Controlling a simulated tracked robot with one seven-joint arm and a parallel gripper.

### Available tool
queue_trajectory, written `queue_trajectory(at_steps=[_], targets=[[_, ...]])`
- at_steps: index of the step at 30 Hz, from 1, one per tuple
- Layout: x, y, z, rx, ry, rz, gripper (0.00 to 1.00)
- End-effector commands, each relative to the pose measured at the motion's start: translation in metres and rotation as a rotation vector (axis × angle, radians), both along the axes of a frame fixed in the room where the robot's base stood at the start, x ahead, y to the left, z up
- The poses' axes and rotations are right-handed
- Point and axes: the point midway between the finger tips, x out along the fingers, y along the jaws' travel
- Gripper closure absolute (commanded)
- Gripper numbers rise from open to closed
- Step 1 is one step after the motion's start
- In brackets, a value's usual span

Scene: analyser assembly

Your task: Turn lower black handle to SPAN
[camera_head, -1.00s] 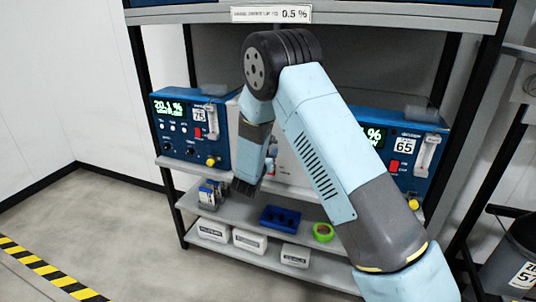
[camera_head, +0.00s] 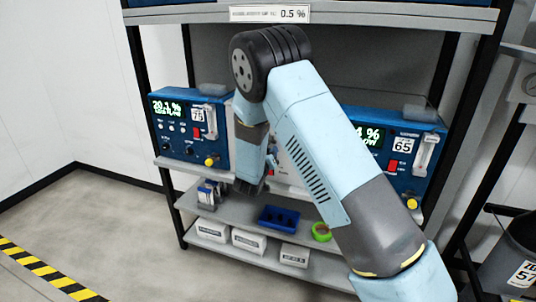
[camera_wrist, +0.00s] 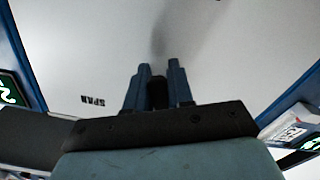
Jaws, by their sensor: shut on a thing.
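In the wrist view, my gripper (camera_wrist: 159,72) has its two blue fingers closed on either side of a black handle (camera_wrist: 158,93), in front of a pale panel (camera_wrist: 215,50). A SPAN label (camera_wrist: 92,100) is on the panel to the left of the fingers. The handle's pointing direction cannot be told. In the head view, my gripper (camera_head: 249,187) is low at the centre, between the two blue analysers. The pale panel (camera_head: 285,168) shows only in part behind my arm, and the handle is hidden.
A blue analyser (camera_head: 180,148) stands left, another (camera_head: 425,185) right, partly behind my arm. White boxes (camera_head: 249,241) sit below. A grey bin (camera_head: 515,250) stands right.

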Motion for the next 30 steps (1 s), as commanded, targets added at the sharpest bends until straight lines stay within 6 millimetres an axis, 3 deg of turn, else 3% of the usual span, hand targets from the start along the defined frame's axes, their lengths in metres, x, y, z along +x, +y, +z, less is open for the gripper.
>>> queue_trajectory(at_steps=[13,14,20,30], targets=[[-0.0006,0.0005,0.0019,-0.065,0.024,0.005,1.00],[-0.0006,0.0005,0.0020,-0.064,0.024,0.005,0.77],[-0.0006,-0.0004,0.0017,-0.064,0.023,0.004,0.58],[-0.0046,0.0005,0.0016,-0.064,0.023,0.002,0.57]])
